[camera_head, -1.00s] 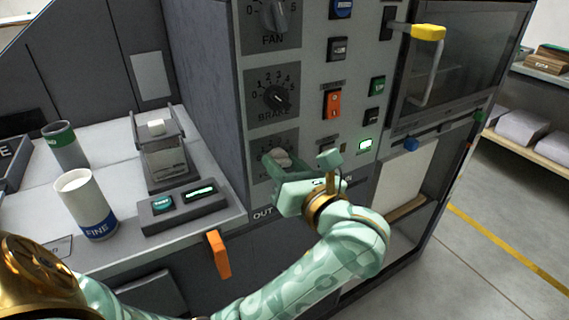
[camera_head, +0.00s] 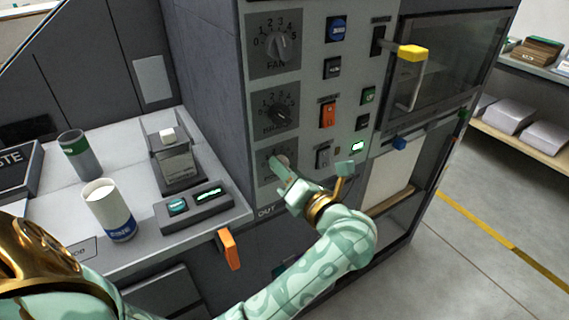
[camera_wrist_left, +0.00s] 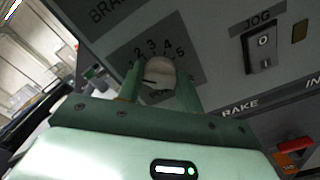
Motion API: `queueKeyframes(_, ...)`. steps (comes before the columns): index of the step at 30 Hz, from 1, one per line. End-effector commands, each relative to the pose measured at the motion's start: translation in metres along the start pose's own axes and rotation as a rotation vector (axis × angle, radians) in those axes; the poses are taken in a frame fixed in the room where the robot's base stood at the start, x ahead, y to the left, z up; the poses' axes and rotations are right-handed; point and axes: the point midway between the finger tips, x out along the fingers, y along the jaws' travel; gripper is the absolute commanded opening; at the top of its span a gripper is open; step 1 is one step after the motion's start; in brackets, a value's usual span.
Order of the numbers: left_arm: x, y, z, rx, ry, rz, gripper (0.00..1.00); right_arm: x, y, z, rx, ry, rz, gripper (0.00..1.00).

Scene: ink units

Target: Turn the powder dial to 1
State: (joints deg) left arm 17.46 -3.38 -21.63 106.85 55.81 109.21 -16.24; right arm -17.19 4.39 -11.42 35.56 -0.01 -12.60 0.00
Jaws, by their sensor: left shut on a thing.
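The powder dial (camera_head: 284,161) is the lowest of three dials in a column on the grey machine panel. Its pale round knob (camera_wrist_left: 160,76) shows in the left wrist view, with the numbers 2 to 5 readable around it. My left gripper (camera_head: 284,170) is at this dial, and its two green fingers (camera_wrist_left: 160,90) stand on either side of the knob, shut on it. A dark mark shows on the knob's left side. The dial's name and its lower numbers are hidden by my gripper. My right gripper is not in view.
The brake dial (camera_head: 279,112) and fan dial (camera_head: 280,45) sit above. A jog switch (camera_head: 323,157) is right of the gripper. An orange lever (camera_head: 229,248) juts out below the counter edge. A FINE cup (camera_head: 110,213) stands on the counter. A yellow-gripped handle (camera_head: 412,53) sticks out at upper right.

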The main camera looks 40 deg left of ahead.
Motion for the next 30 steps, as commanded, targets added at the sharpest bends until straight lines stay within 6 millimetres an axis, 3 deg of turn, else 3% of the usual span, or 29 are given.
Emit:
queueKeyframes(16,-0.0006,-0.0016,-0.0011,0.032,0.001,-0.003,0.13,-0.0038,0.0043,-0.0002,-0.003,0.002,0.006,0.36)
queueKeyframes(17,-0.0006,-0.0015,-0.0011,0.032,0.001,-0.003,0.44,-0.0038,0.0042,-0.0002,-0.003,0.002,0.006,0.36)
queueKeyframes(18,-0.0005,-0.0015,-0.001,0.031,0.001,-0.003,0.55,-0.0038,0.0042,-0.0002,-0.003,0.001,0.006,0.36)
queueKeyframes(30,-0.0012,-0.0012,0.0003,0.03,0.001,-0.001,0.57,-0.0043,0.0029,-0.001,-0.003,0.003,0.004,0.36)
